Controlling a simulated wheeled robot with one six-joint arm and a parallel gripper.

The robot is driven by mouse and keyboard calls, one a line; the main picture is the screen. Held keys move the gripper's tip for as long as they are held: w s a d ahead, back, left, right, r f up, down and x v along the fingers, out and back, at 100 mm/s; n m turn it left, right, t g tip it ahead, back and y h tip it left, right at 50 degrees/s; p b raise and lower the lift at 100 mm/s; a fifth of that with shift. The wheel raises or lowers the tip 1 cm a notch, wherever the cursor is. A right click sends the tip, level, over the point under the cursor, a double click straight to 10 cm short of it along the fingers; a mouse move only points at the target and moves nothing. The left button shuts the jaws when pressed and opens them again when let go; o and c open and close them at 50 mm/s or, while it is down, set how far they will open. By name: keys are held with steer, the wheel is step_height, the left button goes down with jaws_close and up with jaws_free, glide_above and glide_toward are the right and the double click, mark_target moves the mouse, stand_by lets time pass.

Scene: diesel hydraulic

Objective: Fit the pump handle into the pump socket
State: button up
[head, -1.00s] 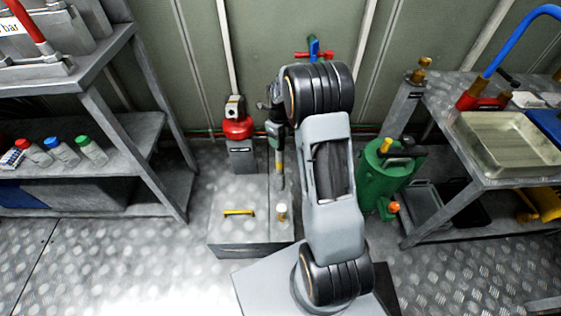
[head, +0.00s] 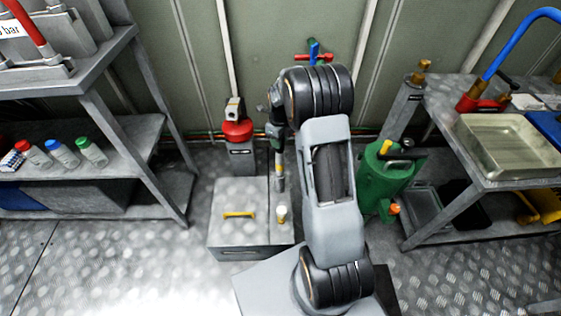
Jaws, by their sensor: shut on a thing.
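My gripper (head: 279,150) points down above the back right part of a grey metal box. It is shut on a slim grey rod with a yellow band, which I take as the pump handle (head: 280,183). The rod hangs nearly upright, and its top is hidden in the jaws. A small cream and brass upright fitting (head: 282,214) stands on the box near its front right corner; it may be the pump socket. The rod's lower end shows above this fitting in the picture, with a gap between them.
The grey box (head: 236,240) has a yellow handle (head: 238,214) on its lid. A red-topped device (head: 238,131) stands behind it. A green canister (head: 388,178) stands to the right of my arm. Metal shelves (head: 130,145) and a workbench (head: 480,180) flank the space.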

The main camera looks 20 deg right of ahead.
steer(key=shift+r, duration=0.3)
steer(key=shift+r+p, duration=5.15)
steer(key=shift+r, duration=1.25)
steer(key=shift+r+p, duration=1.65)
steer(key=shift+r, duration=0.2)
